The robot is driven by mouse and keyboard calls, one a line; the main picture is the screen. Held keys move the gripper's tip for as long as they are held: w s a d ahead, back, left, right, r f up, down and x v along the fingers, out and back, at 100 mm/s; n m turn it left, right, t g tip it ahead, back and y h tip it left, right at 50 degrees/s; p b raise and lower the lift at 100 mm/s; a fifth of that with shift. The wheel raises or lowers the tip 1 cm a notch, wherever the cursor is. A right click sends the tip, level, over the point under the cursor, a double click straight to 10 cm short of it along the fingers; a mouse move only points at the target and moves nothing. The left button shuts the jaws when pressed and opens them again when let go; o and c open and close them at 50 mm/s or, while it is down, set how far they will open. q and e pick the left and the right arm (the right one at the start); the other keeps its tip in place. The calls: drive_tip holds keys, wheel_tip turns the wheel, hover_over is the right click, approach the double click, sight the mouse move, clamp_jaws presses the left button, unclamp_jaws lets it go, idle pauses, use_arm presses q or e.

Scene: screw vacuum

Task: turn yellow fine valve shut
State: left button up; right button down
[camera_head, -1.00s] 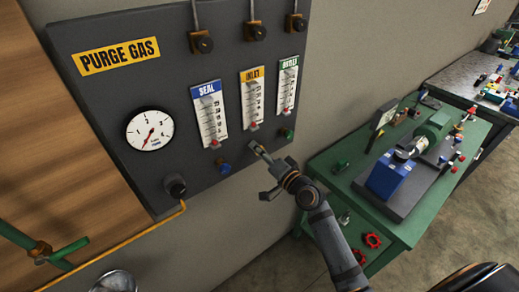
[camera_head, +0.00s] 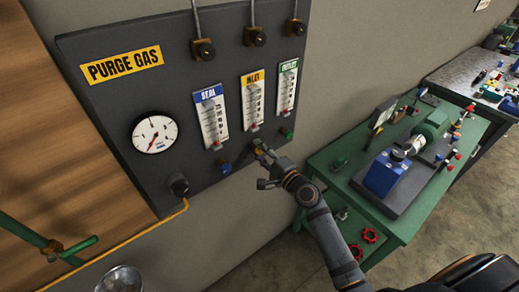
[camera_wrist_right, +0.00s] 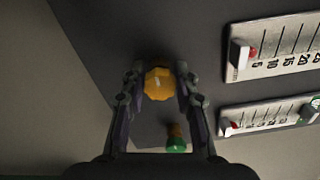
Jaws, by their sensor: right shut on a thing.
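The yellow fine valve (camera_wrist_right: 159,84) is a small yellow knob with a pale mark on its face. It sits on the dark purge gas panel (camera_head: 110,105) below the INLET gauge (camera_head: 253,98). My right gripper (camera_head: 260,152) is at the knob. In the right wrist view the fingers (camera_wrist_right: 160,88) stand on both sides of the knob, shut on it. In the head view the fingers hide most of the knob. The blue valve knob (camera_head: 224,167) is to its left. The green valve knob (camera_head: 286,133) is to its right. My left gripper is not in view.
A round pressure gauge (camera_head: 154,135) and a black fitting with a yellow pipe (camera_head: 165,222) are at the panel's left. A green bench (camera_head: 335,185) with a blue machine (camera_head: 384,174) stands at right. Open floor shows at the lower right.

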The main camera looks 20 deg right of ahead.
drive_tip(key=shift+f+m, duration=0.1)
drive_tip(key=shift+m, duration=0.2)
drive_tip(key=c, duration=1)
unclamp_jaws()
drive_tip(key=v, duration=0.7)
drive_tip(key=shift+s+d, duration=0.1)
drive_tip(key=shift+s, duration=0.15)
